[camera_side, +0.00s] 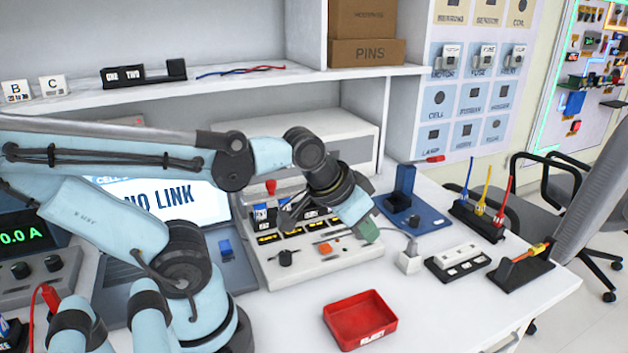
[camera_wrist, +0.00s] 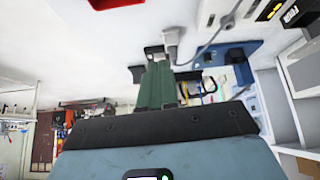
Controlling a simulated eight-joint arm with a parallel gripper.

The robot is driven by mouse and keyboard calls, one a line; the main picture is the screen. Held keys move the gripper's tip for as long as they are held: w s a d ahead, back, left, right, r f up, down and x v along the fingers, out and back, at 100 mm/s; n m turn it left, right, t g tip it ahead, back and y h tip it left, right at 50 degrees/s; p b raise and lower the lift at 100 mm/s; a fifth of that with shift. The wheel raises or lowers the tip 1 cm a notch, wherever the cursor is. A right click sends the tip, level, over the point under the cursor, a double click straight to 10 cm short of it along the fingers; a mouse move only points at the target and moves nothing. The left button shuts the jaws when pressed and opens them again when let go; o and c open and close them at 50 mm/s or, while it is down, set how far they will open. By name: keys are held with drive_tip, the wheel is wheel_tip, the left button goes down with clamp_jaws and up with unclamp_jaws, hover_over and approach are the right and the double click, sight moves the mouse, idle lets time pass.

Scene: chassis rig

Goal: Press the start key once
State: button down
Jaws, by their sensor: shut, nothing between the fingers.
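The white chassis rig (camera_side: 330,262) stands on the table in the middle of the side view, with a black knob, a red-topped lever, and small modules on it. I cannot read which key is the start key. My gripper (camera_side: 369,231) hangs over the rig's right part, right of the orange key and apart from it. Its green fingers (camera_wrist: 157,86) are shut and empty in the wrist view. My wrist hides part of the rig's back.
A red tray (camera_side: 361,322) lies in front of the rig. A blue stand (camera_side: 412,212), a white plug block (camera_side: 409,262) with a cable and a black-and-white strip (camera_side: 459,264) stand to the right. A laptop (camera_side: 170,200) is on the left. Bare table surrounds the tray.

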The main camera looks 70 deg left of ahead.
drive_tip(key=a+r+n+g, duration=0.2)
drive_tip(key=a+n+g, duration=0.1)
drive_tip(key=a+n, duration=0.4)
wheel_tip(320, 180, up, 2)
drive_tip(key=n+g, duration=0.4)
drive_tip(key=n, duration=0.6)
hover_over(326, 247)
drive_tip(key=shift+a+r, duration=0.1)
drive_tip(key=shift+r, duration=0.1)
wheel_tip(326, 247, down, 14)
